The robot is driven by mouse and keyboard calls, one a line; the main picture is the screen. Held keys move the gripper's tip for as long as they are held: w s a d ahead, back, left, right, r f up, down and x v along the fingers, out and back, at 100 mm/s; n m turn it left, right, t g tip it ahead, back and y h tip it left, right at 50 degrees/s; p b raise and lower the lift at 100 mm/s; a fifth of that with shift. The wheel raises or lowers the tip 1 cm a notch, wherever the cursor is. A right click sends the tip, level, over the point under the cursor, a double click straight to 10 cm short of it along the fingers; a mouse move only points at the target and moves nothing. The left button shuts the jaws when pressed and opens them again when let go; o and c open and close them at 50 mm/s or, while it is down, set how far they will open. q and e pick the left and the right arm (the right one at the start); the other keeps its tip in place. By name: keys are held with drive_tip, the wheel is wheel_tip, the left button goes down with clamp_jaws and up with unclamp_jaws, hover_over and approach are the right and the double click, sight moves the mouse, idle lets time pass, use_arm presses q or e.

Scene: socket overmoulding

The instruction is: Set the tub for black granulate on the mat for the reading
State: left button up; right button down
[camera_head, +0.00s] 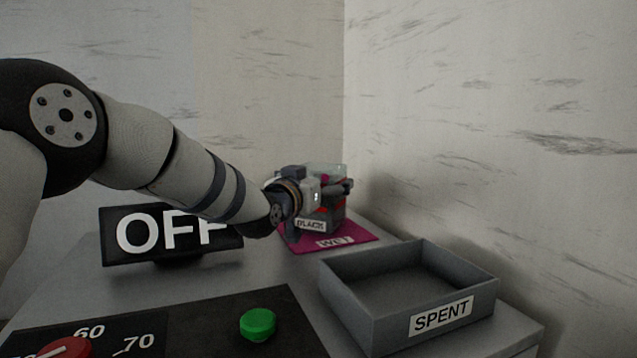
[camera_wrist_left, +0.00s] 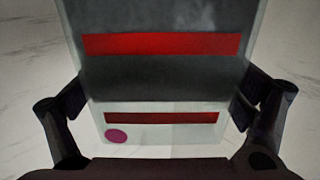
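The tub (camera_head: 312,224), labelled BLACK, stands upright at the back of the table. It is on or just above the magenta mat (camera_head: 362,238) labelled WET; I cannot tell if its base touches. My left gripper (camera_head: 332,188) is at the tub's upper part and hides some of it. In the left wrist view, the tub (camera_wrist_left: 165,78) is clear-walled with dark contents, red bands and a magenta dot. The left gripper's fingers (camera_wrist_left: 160,105) lie against its two sides and appear shut on it. My right gripper is not in view.
An open grey tray (camera_head: 375,322) labelled SPENT stands at the front right. A black OFF sign (camera_head: 125,245) stands behind a dark panel with a green button (camera_head: 258,323) and a red dial (camera_head: 62,348). Walls close in behind and right.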

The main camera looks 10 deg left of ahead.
use_arm(q)
drive_tip(key=shift+s+r, duration=0.15)
drive_tip(key=shift+s, duration=0.2)
drive_tip(key=s+a, duration=0.2)
drive_tip(key=s, duration=0.9)
drive_tip(key=shift+a, duration=0.15)
